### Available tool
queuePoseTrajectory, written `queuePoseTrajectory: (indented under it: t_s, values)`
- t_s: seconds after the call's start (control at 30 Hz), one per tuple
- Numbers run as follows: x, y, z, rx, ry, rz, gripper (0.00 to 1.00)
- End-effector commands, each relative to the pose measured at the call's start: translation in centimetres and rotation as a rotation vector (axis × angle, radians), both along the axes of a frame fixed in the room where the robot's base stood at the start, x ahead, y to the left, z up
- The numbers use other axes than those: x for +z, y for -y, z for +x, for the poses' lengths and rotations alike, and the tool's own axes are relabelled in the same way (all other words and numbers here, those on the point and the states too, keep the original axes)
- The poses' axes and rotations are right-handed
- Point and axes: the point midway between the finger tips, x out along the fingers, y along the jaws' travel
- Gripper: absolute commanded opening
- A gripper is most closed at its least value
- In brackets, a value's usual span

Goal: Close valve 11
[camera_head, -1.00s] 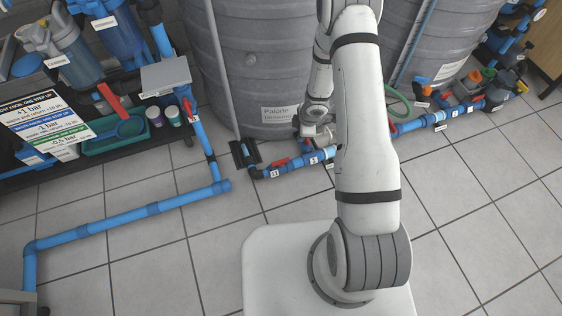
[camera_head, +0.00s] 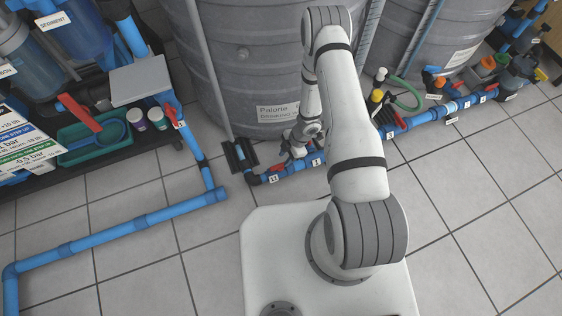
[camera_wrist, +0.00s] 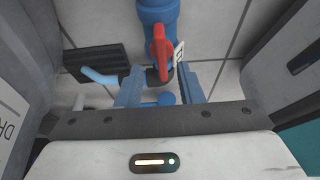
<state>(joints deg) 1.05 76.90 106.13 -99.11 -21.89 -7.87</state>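Valve 11 is on the blue pipe at the foot of the grey tank, marked by a small white tag (camera_head: 273,179). Its red handle (camera_head: 279,169) lies roughly along the pipe. In the wrist view the red handle (camera_wrist: 160,52) lies over the blue pipe, with a white tag (camera_wrist: 179,53) beside it, seen at a slant. My gripper (camera_head: 290,156) is close to the handle in the head view, its fingertips hard to make out. In the wrist view my gripper (camera_wrist: 160,88) has its two blue fingers apart, the handle's lower end ahead of the gap. I see no contact.
The grey tank (camera_head: 245,80) stands right behind the pipe. A dark ridged piece (camera_head: 241,155) is left of the valve. More red-handled valves (camera_head: 399,119) sit along the pipe to the right. A blue floor pipe (camera_head: 120,233) runs at left. The tiled floor in front is clear.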

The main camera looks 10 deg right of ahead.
Motion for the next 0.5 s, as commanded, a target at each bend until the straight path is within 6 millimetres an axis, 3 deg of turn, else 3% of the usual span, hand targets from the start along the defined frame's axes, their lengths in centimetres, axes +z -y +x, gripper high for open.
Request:
queuePoseTrajectory:
  t_s: [0.03, 0.2, 0.5]
  values:
    - [-1.3, -0.5, -0.2, 0.004, -0.002, -0.001, 0.34]
    - [-3.3, -1.6, -0.5, 0.012, -0.001, 0.000, 0.34]
    - [-4.0, -2.2, -0.6, 0.015, 0.000, -0.001, 0.34]
